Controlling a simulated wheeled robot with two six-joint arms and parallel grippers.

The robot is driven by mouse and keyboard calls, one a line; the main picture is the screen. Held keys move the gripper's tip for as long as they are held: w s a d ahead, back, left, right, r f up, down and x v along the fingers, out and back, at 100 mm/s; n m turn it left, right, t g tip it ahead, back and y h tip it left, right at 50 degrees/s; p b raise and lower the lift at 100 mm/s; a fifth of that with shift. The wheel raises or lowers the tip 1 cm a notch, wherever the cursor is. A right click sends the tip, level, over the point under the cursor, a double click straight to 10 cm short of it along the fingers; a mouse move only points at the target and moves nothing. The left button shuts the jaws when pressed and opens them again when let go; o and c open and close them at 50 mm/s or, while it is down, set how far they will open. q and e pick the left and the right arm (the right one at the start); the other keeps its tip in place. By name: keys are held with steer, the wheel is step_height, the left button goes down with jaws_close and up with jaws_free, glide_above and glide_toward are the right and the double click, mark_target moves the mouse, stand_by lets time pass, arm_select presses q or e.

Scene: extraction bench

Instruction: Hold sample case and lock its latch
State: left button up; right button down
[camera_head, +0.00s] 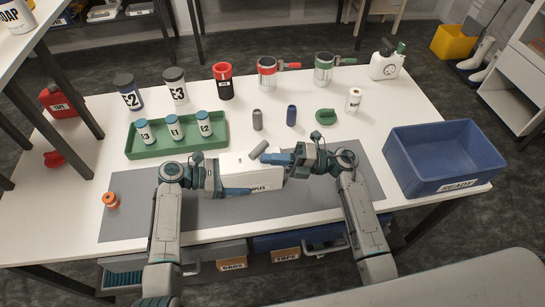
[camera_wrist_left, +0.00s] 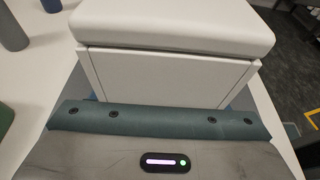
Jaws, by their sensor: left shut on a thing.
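The white sample case (camera_head: 240,168) stands on the grey mat (camera_head: 135,212), with part of its front lettering showing and the rest covered. My left gripper (camera_head: 226,179) is shut on the left end of the case, with a blue finger along its front. In the left wrist view the case (camera_wrist_left: 170,72) fills the upper middle, its lid lying flat on the body. My right gripper (camera_head: 276,158) points left at the case's upper right side; its finger gap is too small to tell. I cannot make out the latch.
A green tray (camera_head: 134,146) with labelled jars stands at the back left. A blue bin (camera_head: 405,172) marked READY stands at the right. Jars, cans and small cylinders line the back. An orange spool (camera_head: 111,201) sits at the mat's left edge. The front of the mat is clear.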

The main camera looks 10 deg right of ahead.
steer(key=shift+m+t, duration=0.3)
steer(key=shift+s+a+r+m+t+h, duration=0.15)
steer(key=shift+m+t+h, duration=0.25)
steer(key=shift+t, duration=0.6)
steer(key=m+t+h, duration=0.1)
steer(key=t, duration=0.1)
steer(key=a+m+t+h, duration=0.1)
steer(key=m+t, duration=0.1)
steer(key=m+t+h, duration=0.1)
steer(key=t, duration=0.2)
steer(key=shift+s+a+m, duration=0.2)
steer(key=shift+a+m, duration=0.15)
steer(key=shift+m, duration=0.05)
steer(key=shift+a, duration=0.25)
steer(key=shift+s, duration=0.1)
stand_by(0.5)
